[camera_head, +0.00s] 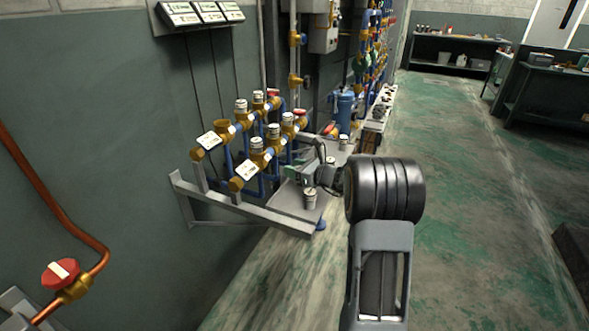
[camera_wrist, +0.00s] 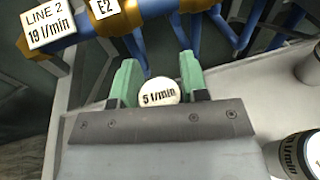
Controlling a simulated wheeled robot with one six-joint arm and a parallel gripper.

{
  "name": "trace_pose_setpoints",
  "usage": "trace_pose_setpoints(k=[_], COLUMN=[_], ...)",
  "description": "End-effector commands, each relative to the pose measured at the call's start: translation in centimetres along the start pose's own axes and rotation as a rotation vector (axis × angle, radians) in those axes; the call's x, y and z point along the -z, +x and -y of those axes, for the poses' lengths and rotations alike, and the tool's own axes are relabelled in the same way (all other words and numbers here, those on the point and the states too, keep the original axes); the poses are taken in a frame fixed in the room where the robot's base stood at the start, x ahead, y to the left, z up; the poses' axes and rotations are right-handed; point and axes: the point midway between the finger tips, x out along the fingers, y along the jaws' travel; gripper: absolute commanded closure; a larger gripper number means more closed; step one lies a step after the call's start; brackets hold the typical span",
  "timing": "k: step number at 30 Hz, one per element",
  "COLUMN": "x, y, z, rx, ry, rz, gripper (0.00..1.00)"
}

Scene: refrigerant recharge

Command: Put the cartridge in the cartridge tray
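My gripper (camera_wrist: 158,80) has two green fingers, one on each side of a cartridge with a round white top reading "5 l/min" (camera_wrist: 159,93). Both fingers appear to touch it, so the gripper looks shut on it. In the head view my gripper (camera_head: 297,173) is small, above the grey tray (camera_head: 285,203), and the held cartridge cannot be made out. A cartridge (camera_head: 310,198) stands upright near the tray's front corner. In the wrist view the light tray surface (camera_wrist: 250,92) lies at right, with one labelled cartridge (camera_wrist: 298,155) at lower right and another (camera_wrist: 311,67) at the right edge.
Blue pipes with brass valve blocks (camera_head: 257,158) stand left of and behind the gripper. A "LINE 2, 19 l/min" sign (camera_wrist: 50,22) and an "E2" tag (camera_wrist: 104,7) are close ahead. A blue canister (camera_head: 344,110) stands behind. The floor (camera_head: 460,200) at right is open.

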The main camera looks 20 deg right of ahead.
Motion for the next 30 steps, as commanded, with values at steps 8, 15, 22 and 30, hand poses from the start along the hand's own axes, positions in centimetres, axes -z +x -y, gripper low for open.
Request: trace_pose_setpoints(k=[8, 15, 22, 30], x=[0.0, -0.3, -0.6, -0.5], y=[0.0, -0.1, -3.0, -8.2], z=[0.0, 0.0, 0.1, 0.1], rx=[0.000, 0.000, 0.004, 0.004], ry=[0.000, 0.000, 0.000, 0.000], rz=[-0.001, 0.000, 0.000, -0.001], gripper=[0.36, 0.36, 0.36, 0.36])
